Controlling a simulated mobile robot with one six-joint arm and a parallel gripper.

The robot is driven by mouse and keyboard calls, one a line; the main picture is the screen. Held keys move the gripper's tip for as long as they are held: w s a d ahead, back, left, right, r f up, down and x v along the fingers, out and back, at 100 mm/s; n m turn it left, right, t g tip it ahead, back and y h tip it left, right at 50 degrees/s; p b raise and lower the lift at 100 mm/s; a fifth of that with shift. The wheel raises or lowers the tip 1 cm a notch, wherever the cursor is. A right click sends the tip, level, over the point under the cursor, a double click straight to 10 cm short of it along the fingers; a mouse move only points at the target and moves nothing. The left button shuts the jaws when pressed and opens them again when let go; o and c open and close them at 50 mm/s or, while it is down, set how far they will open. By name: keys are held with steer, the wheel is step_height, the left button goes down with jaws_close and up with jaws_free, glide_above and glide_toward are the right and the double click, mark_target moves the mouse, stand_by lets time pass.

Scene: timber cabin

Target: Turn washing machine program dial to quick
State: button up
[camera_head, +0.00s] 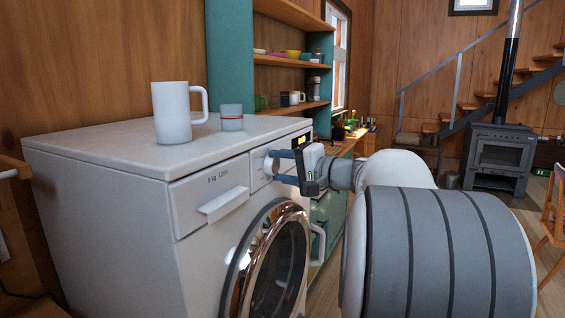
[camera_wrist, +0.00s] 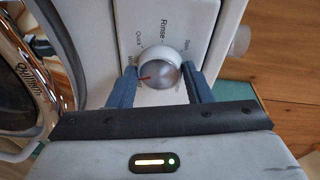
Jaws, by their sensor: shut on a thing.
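The white washing machine (camera_head: 130,180) stands at the left, with its round door (camera_head: 270,262) shut. In the wrist view its silver program dial (camera_wrist: 161,69) sits on the white panel (camera_wrist: 190,20). The dial's red mark points left and slightly down in the picture, below the "Quick" label (camera_wrist: 138,41). "Rinse" (camera_wrist: 164,32) is printed above the dial. My gripper (camera_wrist: 160,88) is shut on the dial, with one blue finger on each side of it. In the head view my gripper (camera_head: 275,162) reaches the front panel, and the dial is mostly hidden.
A drawer handle (camera_head: 224,204) juts out left of my gripper. A wooden counter (camera_head: 345,148) with small items lies behind. A dark stove (camera_head: 497,155) stands far right.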

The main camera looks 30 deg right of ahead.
steer(key=m+p, duration=0.2)
steer(key=m, duration=0.1)
steer(key=shift+r+g+p, duration=0.25)
steer(key=shift+g+p, duration=0.15)
steer(key=m+p, duration=0.3)
steer(key=shift+d+r+m+g+p, duration=0.1)
steer(key=shift+m+g+p, duration=0.2)
steer(key=m+y+p, duration=0.1)
steer(key=m+p, duration=0.2)
steer(key=p, duration=0.1)
steer(key=shift+w+d+g, duration=0.1)
steer(key=shift+w+g, duration=0.05)
steer(key=shift+g, duration=0.15)
steer(key=shift+m+p, duration=0.8)
steer(key=shift+p, duration=0.05)
steer(key=shift+f, duration=0.2)
steer(key=o, duration=1)
steer(key=shift+d, duration=0.1)
